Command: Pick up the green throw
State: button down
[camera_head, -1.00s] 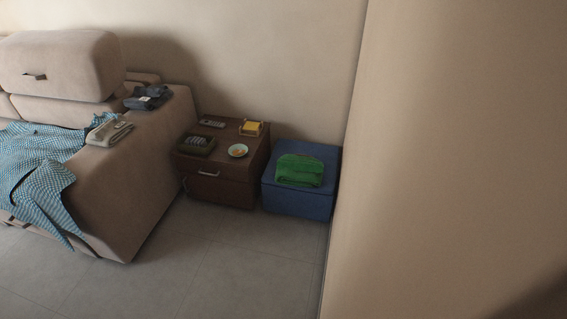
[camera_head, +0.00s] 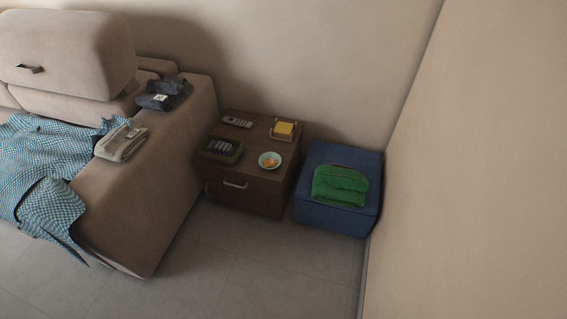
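The green throw (camera_head: 340,185) lies folded on top of the blue box-like stool (camera_head: 331,216), right of the middle of the head view. It rests flat and nothing covers it. The stool stands between the brown nightstand and the wall on the right. My gripper does not show in the head view.
A brown nightstand (camera_head: 246,193) left of the stool holds a small bowl (camera_head: 269,160), a remote (camera_head: 237,122), a yellow item (camera_head: 284,129) and a dark folded item (camera_head: 222,149). A beige sofa (camera_head: 140,203) with cloths stands left. A wall (camera_head: 480,170) bounds the right. The tiled floor (camera_head: 215,270) in front is clear.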

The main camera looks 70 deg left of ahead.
aim_at(333, 185)
jog(key=k+u, duration=0.1)
jog(key=u, duration=0.3)
jog(key=j+u, duration=0.15)
jog(key=u, duration=0.3)
jog(key=k+j+u, duration=0.1)
jog(key=u, duration=0.3)
jog(key=l, duration=0.15)
jog(key=i+l+u, duration=0.1)
jog(key=i+u, duration=0.4)
jog(key=i, duration=1.35)
